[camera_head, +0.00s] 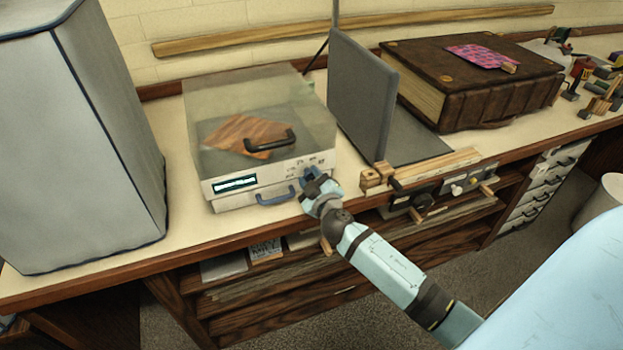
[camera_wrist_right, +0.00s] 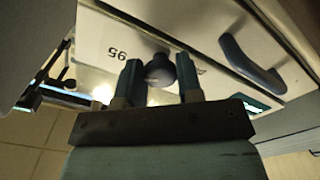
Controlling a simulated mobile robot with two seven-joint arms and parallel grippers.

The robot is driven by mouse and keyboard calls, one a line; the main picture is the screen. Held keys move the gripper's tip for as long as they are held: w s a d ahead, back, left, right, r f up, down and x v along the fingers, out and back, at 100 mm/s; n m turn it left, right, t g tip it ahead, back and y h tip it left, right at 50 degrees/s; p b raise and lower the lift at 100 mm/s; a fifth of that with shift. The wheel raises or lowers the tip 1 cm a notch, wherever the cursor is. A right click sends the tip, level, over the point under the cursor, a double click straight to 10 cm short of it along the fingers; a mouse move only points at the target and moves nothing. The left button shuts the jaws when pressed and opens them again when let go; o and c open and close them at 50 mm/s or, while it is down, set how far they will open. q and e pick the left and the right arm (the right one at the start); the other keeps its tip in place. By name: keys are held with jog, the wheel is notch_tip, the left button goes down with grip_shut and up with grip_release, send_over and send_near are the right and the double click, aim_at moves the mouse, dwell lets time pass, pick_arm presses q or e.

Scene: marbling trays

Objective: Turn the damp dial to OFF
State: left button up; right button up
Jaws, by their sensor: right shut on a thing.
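The damp dial (camera_wrist_right: 159,71) is a dark round knob on the pale front panel of a box-like device (camera_head: 213,189). In the right wrist view it sits between the two fingers of my right gripper (camera_wrist_right: 159,76), which is shut on it. The printed mark "95" shows upside down beside it; the pointer's position cannot be made out. In the head view my right gripper (camera_head: 314,184) reaches the right end of the panel and hides most of the dial. Small printed marks show just above it. My left gripper is not in view.
The device has a lit display (camera_head: 234,184), a blue handle (camera_head: 276,196) and a clear lid (camera_head: 240,98) with a black handle (camera_head: 271,138). A grey covered box (camera_head: 70,140) stands left.

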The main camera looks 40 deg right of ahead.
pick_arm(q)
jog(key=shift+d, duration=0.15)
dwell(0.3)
pick_arm(e)
jog(key=o, duration=0.9)
jog(key=shift+s, duration=0.1)
jog(key=shift+s+a+f, duration=0.1)
jog(key=shift+s, duration=0.2)
pick_arm(q)
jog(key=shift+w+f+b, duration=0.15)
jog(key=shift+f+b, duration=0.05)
jog(key=shift+b, duration=0.7)
pick_arm(e)
jog(key=v, duration=1.3)
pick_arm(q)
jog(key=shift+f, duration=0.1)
